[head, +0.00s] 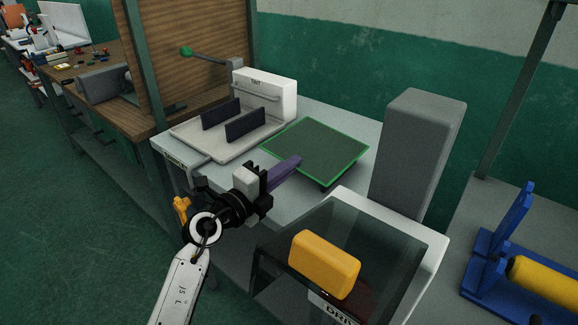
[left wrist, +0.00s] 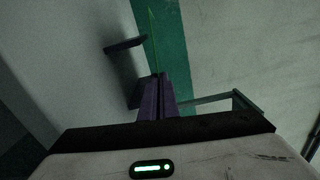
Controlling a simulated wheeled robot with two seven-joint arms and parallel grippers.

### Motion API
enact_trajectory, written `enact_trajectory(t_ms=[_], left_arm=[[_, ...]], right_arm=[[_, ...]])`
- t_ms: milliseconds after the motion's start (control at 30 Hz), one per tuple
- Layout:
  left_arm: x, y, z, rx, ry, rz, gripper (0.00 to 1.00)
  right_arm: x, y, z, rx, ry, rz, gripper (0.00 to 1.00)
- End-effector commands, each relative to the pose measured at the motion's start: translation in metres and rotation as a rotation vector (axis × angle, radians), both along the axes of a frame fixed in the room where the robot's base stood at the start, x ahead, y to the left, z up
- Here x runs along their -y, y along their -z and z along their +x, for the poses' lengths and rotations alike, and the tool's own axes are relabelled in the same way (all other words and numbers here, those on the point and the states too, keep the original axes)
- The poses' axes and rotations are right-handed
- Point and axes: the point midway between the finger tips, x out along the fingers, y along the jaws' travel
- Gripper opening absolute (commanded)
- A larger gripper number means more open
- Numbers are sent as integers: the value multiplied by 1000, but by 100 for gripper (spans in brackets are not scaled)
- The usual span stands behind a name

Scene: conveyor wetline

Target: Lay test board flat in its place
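The test board (head: 317,147) is a flat, dark green square with a bright green rim. It is over the pale grey table, right of the white fixture. My left gripper (head: 292,163) reaches in from the front left, its purple fingers closed at the board's near left edge. In the left wrist view the fingers (left wrist: 157,80) come together on a thin green line, the board (left wrist: 153,40) seen edge-on. A dark patch shows under its near corner; the height above the table is hard to tell. My right gripper is not in view.
A white fixture (head: 264,93) with two dark upright pads stands left of the board. A green-knobbed lever (head: 187,52) is behind it. A tall grey block (head: 416,145) stands right. In front, a yellow block (head: 324,264) sits on a dark see-through box (head: 385,262).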

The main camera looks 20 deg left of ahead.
Motion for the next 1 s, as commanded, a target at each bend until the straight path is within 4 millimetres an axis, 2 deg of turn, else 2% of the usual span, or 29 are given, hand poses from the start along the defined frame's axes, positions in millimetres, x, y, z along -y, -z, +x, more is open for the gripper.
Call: enact_trajectory(t_ms=[967,1000], left_arm=[[0,11,0,2,0,0,0],[0,10,0,2,0,0,6]], right_arm=[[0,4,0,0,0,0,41],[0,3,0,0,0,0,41]])
